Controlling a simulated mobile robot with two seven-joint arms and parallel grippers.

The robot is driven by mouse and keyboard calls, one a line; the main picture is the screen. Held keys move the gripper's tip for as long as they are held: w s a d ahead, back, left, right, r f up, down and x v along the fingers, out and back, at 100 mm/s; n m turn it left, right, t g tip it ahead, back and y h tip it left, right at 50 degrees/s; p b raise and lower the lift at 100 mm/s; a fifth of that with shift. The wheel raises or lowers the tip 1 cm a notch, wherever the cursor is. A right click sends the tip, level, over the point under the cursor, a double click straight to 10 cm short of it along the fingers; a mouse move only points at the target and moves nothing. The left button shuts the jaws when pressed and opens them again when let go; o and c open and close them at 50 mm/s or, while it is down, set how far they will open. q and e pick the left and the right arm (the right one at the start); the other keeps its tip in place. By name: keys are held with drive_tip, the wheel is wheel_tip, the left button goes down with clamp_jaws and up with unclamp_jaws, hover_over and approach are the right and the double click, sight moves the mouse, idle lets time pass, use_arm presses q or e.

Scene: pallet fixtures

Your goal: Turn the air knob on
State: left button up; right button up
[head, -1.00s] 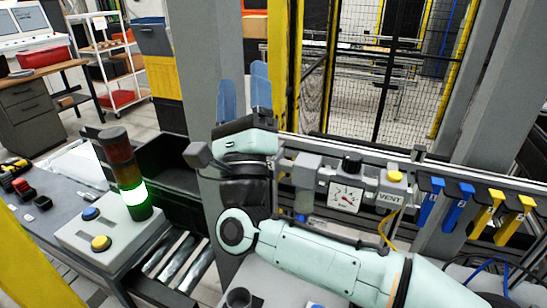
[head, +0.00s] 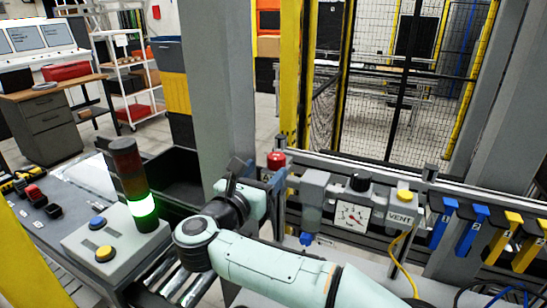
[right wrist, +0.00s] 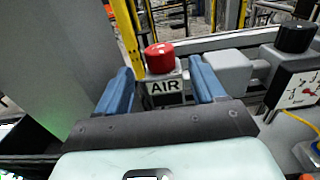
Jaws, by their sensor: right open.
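The air knob (right wrist: 159,58) is a red round knob above a white plate (right wrist: 165,87) marked AIR. It also shows in the head view (head: 276,160), at the left end of the grey air unit. My right gripper (right wrist: 163,88) is open, with one blue finger on each side of the knob's plate in the wrist view. In the head view my right gripper (head: 273,178) is beside the knob; whether it touches is not clear. The fingers look empty. My left gripper is not in view.
Right of the knob are a filter body (head: 312,190), a black knob (head: 359,182), a gauge (head: 351,215) and a yellow VENT button (head: 404,195). A grey post (head: 215,90) stands close on the left. A lit green stack light (head: 143,206) stands further left.

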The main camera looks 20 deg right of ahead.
sight(272, 163)
drive_tip(key=p+x, duration=0.1)
drive_tip(key=x, duration=0.4)
drive_tip(key=shift+w+d, duration=0.2)
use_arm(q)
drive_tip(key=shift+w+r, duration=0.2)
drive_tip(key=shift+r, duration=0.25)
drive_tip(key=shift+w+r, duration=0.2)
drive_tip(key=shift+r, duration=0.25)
